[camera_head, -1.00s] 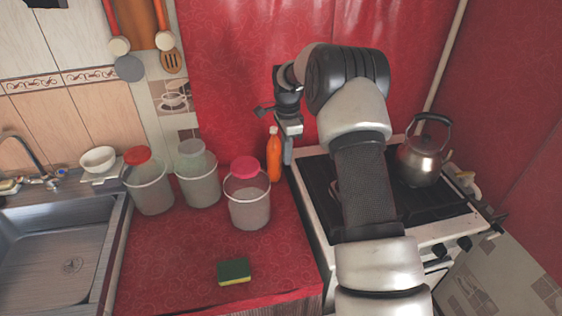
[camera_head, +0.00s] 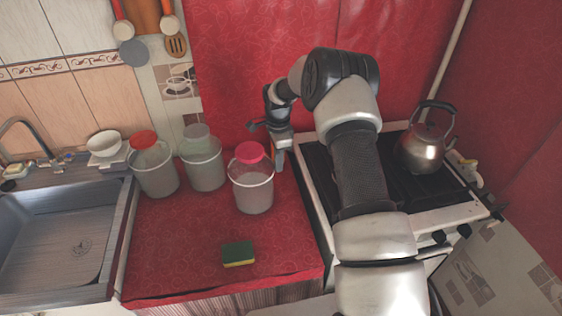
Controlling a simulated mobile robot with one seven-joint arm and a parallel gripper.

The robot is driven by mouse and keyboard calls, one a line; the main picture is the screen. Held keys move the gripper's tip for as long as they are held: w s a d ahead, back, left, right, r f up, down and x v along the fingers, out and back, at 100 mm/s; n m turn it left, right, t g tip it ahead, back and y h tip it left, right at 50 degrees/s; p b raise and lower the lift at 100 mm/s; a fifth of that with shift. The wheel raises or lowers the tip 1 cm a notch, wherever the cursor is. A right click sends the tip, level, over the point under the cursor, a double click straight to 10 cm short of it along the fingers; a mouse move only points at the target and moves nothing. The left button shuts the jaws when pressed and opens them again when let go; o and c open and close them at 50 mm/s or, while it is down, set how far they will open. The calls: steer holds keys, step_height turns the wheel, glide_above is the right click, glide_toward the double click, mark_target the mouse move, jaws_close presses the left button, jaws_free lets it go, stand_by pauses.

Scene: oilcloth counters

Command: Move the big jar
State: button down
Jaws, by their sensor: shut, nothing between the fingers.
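Three clear jars stand in a row on the red counter: a red-lidded jar (camera_head: 154,170) at left, a pale-green-lidded jar (camera_head: 203,168) in the middle, and a pink-lidded jar (camera_head: 252,187) at right, nearest the front. They look similar in size, and I cannot tell which is meant as the big jar. My gripper (camera_head: 280,160) is shut and empty, just behind and right of the pink-lidded jar, pointing down. Whether it touches that jar is unclear.
A yellow-green sponge (camera_head: 238,254) lies on the counter front. A sink (camera_head: 60,240) and white bowl (camera_head: 104,143) are at left. The stove (camera_head: 430,217) with a metal kettle (camera_head: 424,148) is at right. The counter's front left is clear.

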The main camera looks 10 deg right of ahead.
steer(key=s+a+b, duration=0.1)
steer(key=a+b, duration=0.4)
steer(key=a, duration=1.7)
steer(key=shift+s, duration=0.35)
steer(key=shift+d, duration=0.2)
